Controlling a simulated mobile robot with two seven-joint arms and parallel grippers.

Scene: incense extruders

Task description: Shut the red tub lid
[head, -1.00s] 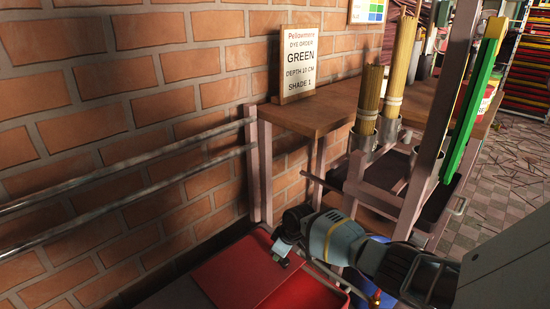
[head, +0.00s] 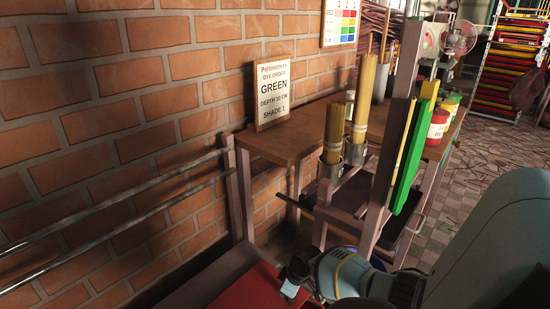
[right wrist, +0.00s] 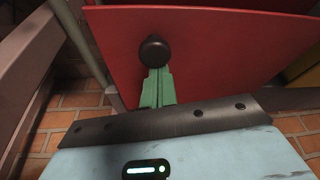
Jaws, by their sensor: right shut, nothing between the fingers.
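The red tub lid (head: 245,290) shows at the bottom of the head view as a flat red panel, cut off by the picture's lower edge. In the right wrist view the red lid (right wrist: 220,55) fills the upper part, with a dark round knob (right wrist: 153,50) on it. My right gripper (right wrist: 157,85) is shut and empty, its green fingers pointing at the lid just by the knob. I cannot tell whether they touch. In the head view my right gripper (head: 290,288) is at the lid's right side. The tub's inside is hidden. My left gripper is not in view.
A wooden bench (head: 290,143) with a sign (head: 272,95) stands by the brick wall. Incense bundles (head: 333,130) stand in metal cups, and red and yellow tubs (head: 437,127) sit farther right. Metal rails (head: 110,205) run along the wall at left.

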